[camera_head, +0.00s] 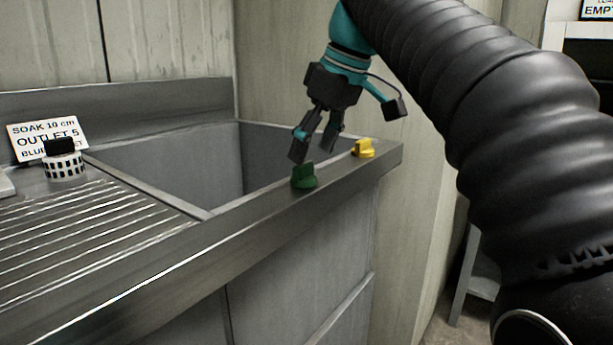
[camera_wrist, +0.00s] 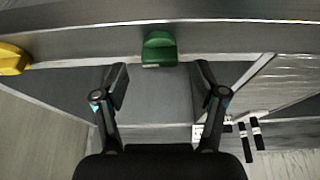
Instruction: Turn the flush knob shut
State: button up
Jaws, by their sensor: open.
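A green knob (camera_head: 304,177) and a yellow knob (camera_head: 363,148) sit on the sink's metal front rim (camera_head: 262,212). The frames show no label telling which is the flush knob. My gripper (camera_head: 314,146) is open and empty, pointing down over the sink basin close to the green knob. In the wrist view the green knob (camera_wrist: 159,48) lies just beyond my gripper's open fingertips (camera_wrist: 162,76), centred between them. The fingers appear apart from it. The yellow knob (camera_wrist: 12,59) is at the left edge of that view.
The sink basin (camera_head: 180,165) is open below my gripper. A ribbed drainboard (camera_head: 75,235) lies to its left. A black-topped, black-and-white patterned object (camera_head: 64,165) stands there before a sign (camera_head: 40,133) reading "SOAK 10 cm OUTLET 5". A wall (camera_head: 290,60) rises behind the basin.

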aim_at(307, 165)
jog(key=shift+b+x, duration=0.45)
jog(key=shift+x, duration=1.6)
jog(key=c, duration=1.1)
